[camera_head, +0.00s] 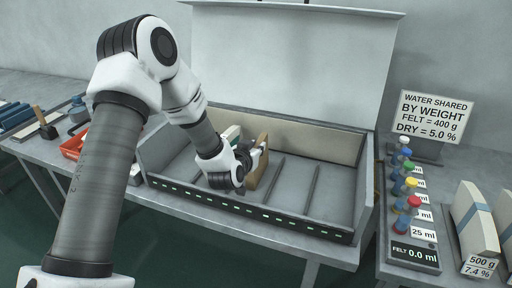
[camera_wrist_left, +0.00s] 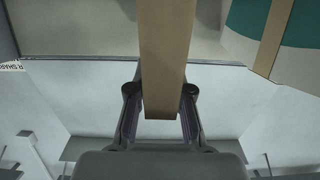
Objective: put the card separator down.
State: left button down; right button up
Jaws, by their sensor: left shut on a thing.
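The card separator (camera_head: 259,162) is a thin tan board standing roughly upright inside the grey open-topped box. My left gripper (camera_head: 254,154) is shut on it near its top, above the box floor. In the left wrist view, the separator (camera_wrist_left: 167,50) runs between the two fingers of my left gripper (camera_wrist_left: 160,105). Its lower edge is hidden in the head view, so I cannot tell whether it touches the floor. My right gripper is in neither view.
The box (camera_head: 338,190) has thin dark ribs across its floor and a raised pale lid (camera_head: 290,60) behind. A white and green block (camera_head: 231,134) stands just left of the separator. To the right are colored-cap bottles (camera_head: 405,180), a sign (camera_head: 433,115) and wrapped blocks (camera_head: 474,220).

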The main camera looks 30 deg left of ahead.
pick_arm(q)
jog(key=c, duration=1.1)
grip_release()
jog(key=shift+w+f, duration=0.1)
jog(key=shift+f, duration=0.1)
jog(key=shift+o, duration=0.2)
jog(key=shift+r, duration=0.1)
jog(key=shift+r, duration=0.1)
jog(key=shift+s+r, duration=0.1)
jog(key=shift+s, duration=0.15)
jog(key=v, duration=1.1)
jog(key=shift+s+d, duration=0.2)
jog(key=shift+s, duration=0.1)
